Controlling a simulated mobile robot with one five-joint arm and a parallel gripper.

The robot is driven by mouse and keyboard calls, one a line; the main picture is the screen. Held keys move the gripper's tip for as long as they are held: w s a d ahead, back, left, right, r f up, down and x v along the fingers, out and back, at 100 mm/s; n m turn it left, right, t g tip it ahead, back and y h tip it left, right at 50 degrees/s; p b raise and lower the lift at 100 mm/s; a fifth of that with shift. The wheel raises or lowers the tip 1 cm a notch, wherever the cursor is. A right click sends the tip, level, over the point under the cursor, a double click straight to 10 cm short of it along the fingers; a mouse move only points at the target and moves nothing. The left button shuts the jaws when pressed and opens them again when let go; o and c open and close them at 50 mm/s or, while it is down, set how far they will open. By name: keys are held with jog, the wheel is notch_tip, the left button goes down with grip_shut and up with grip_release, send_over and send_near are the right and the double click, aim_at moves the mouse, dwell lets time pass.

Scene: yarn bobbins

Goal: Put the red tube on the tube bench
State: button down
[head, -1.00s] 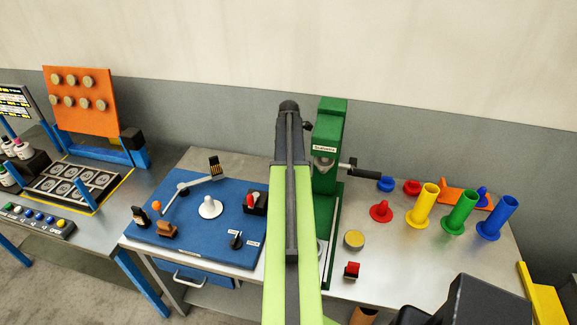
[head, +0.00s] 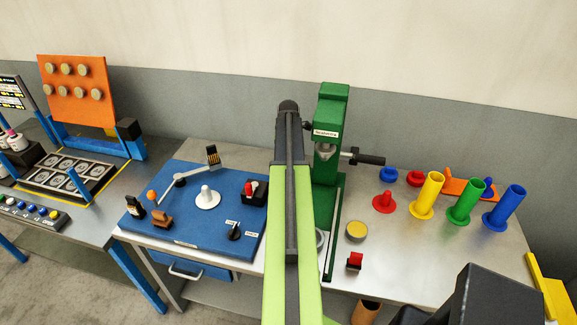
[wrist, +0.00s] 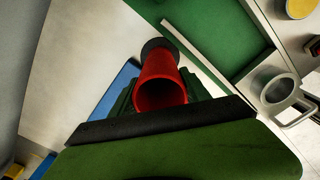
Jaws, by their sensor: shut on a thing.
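The red tube (wrist: 161,82) is in the wrist view, its open end towards the camera and its far end dark. My gripper (wrist: 160,92) is shut on it, with green fingers on either side. In the head view my arm hides the gripper and the tube. The tube bench (head: 400,265) is the grey metal bench on the right. Yellow (head: 427,196), green (head: 465,202) and blue (head: 505,208) tubes stand on it. A red pointed piece (head: 384,202) without a tube stands left of the yellow tube.
A green press (head: 330,130) with a dark handle stands beside my arm. A yellow round button (head: 356,231) and a red switch (head: 355,261) are in front. A blue board (head: 190,225) with levers lies on the left. Bare metal lies in front of the tubes.

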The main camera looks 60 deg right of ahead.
jog(key=shift+f+b, duration=0.3)
jog(key=shift+c, duration=2.2)
grip_release()
notch_tip(320, 180, up, 18)
jog(key=p, duration=1.7)
jog(key=shift+f, duration=0.25)
